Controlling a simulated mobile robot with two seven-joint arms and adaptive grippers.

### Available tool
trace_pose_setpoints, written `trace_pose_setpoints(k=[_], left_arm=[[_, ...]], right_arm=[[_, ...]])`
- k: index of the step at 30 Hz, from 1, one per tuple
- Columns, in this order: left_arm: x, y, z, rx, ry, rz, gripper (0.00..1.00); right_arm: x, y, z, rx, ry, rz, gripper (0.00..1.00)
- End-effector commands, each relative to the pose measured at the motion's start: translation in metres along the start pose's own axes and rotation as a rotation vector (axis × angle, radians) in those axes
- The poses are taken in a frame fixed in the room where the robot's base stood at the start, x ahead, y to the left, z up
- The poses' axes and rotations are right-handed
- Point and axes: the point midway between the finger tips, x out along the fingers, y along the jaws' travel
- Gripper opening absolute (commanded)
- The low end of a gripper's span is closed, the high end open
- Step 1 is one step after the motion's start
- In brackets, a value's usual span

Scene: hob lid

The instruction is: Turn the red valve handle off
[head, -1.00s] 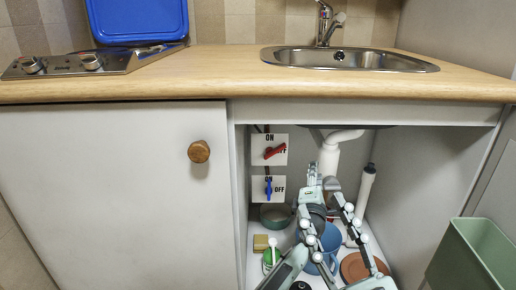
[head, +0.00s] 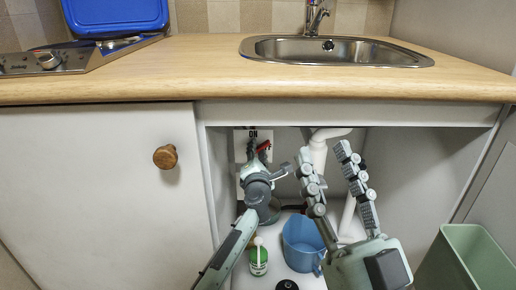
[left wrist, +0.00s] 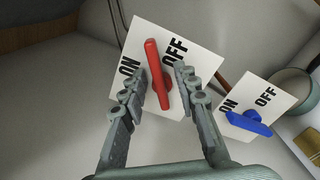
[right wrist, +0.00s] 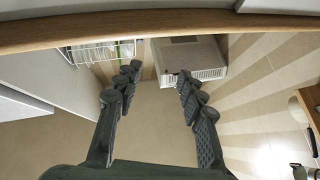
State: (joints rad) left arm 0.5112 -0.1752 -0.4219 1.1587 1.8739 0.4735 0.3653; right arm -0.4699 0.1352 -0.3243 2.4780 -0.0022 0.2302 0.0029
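The red valve handle (head: 263,147) is on a white ON/OFF plate (head: 253,134) at the back of the open under-sink cabinet. In the left wrist view, the red handle (left wrist: 158,75) lies with its long end beside the word OFF, tilted slightly towards the ON side. My left gripper (left wrist: 158,73) is open, with a finger on each side of the handle and apparent gaps. In the head view, my left gripper (head: 260,165) partly hides the plate. My right gripper (head: 325,160) is open and empty, to the right.
A blue valve handle (left wrist: 248,122) is on a second plate close by. A wooden counter edge (head: 300,93) lies above. A green bin (head: 470,262) stands at right.

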Motion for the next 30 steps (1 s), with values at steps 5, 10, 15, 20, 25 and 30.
trace_pose_setpoints(k=[5,10,15,20,25,30], left_arm=[[0.001,0.0,-0.001,0.001,0.0,-0.001,0.3],[0.001,0.0,-0.001,0.001,0.0,-0.001,0.3],[0.001,0.0,-0.001,0.001,0.0,-0.001,0.09],[0.001,0.0,-0.001,0.001,0.0,-0.001,0.0],[0.001,0.001,0.0,0.013,0.001,-0.001,0.0],[0.001,0.001,0.0,0.069,0.002,-0.002,0.0]], right_arm=[[0.0,0.0,-0.003,-0.001,0.018,0.0,0.4],[0.0,0.0,-0.003,-0.001,0.018,0.0,0.4],[0.0,0.0,-0.003,-0.001,0.017,0.0,0.4],[0.0,0.001,-0.003,-0.002,0.017,0.0,0.4],[0.002,0.0,-0.003,-0.002,0.006,0.0,0.4],[0.001,-0.003,0.014,0.008,-0.113,-0.002,0.4]])
